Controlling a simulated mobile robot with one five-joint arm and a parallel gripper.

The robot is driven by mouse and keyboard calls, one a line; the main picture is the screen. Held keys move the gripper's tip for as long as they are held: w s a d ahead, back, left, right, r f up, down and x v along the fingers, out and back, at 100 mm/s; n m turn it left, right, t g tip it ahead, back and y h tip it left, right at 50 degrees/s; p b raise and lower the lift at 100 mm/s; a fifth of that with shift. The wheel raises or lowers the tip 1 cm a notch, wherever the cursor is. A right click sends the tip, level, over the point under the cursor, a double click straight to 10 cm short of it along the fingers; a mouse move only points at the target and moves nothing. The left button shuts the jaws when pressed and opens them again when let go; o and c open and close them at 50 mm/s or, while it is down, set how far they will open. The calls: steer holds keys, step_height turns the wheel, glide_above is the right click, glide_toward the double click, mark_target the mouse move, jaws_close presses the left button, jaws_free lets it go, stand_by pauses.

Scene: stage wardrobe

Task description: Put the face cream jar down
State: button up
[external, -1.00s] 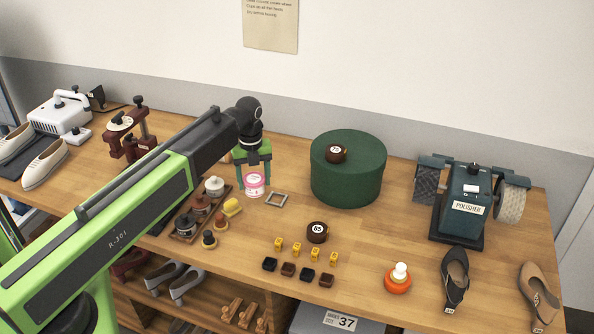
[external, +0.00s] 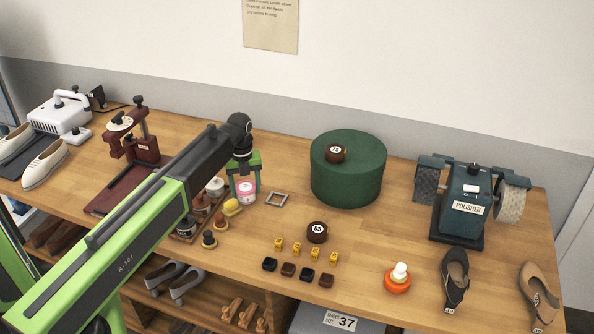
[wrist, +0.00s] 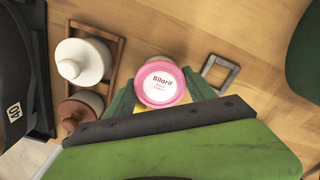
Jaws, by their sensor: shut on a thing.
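The face cream jar is a small pink and white pot (external: 245,192), low over the table or touching it; I cannot tell which. In the wrist view the jar (wrist: 161,83) shows its white lid with pink rim and the word "Bilarif". My gripper (external: 244,176) has its green fingers on either side of the jar and is shut on it. In the wrist view the gripper (wrist: 160,94) covers the jar's near side. The jar looks upright.
A small grey square frame (external: 276,199) lies right of the jar. A big green round box (external: 347,175) stands farther right. Bare tabletop lies in front of the frame.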

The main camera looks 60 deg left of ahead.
mark_target(245, 186)
steer(key=shift+f, duration=0.25)
steer(key=o, duration=1.5)
steer(key=shift+r, duration=0.1)
steer(key=shift+r, duration=0.1)
step_height(245, 186, up, 12)
steer(key=p, duration=1.2)
steer(key=shift+r, duration=0.15)
